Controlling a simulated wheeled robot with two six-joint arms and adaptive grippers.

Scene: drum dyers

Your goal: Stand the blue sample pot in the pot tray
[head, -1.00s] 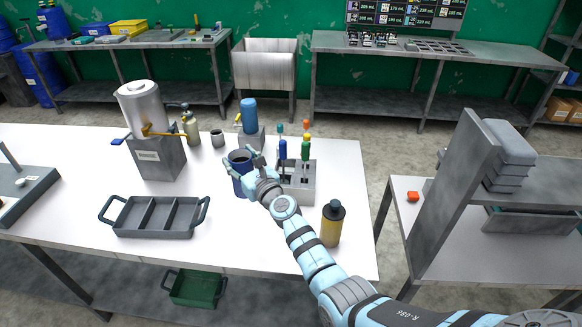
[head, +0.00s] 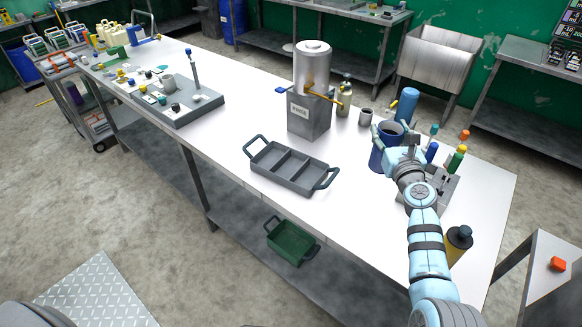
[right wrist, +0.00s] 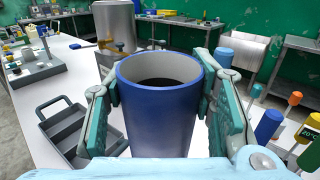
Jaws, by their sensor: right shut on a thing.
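The blue sample pot (head: 379,158) is an upright, open-topped blue cylinder with a dark inside, on or just above the white table; I cannot tell which. My right gripper (head: 393,137) is shut on it, and in the right wrist view one finger lies on each side of the pot (right wrist: 160,110). The pot tray (head: 262,183) is dark grey with three compartments and two end handles, empty on the table to the left of the pot. It also shows in the right wrist view (right wrist: 50,103), left of the pot. My left gripper is not in view.
A silver drum dispenser (head: 309,112) with a yellow tap stands behind the tray. A small grey cup (head: 366,117) is near it. A rack of coloured-handled tools (head: 440,185) and a yellow bottle (head: 457,243) are close to my right arm. Table between tray and pot is clear.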

